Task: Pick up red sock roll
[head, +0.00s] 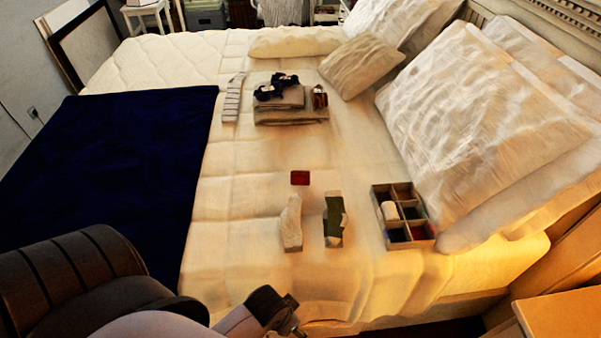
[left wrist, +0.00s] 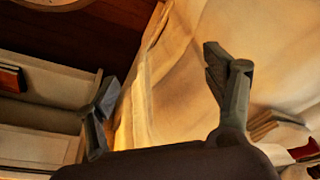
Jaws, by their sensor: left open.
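My right gripper is not in view.
A white sock (head: 291,222) and a green-and-white item (head: 334,218) lie near the roll. A divided box (head: 379,188) holding rolls is to the right. Folded clothes (head: 290,116) lie farther back. A navy blanket (head: 110,165) covers the left; pillows (head: 470,120) stand right.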

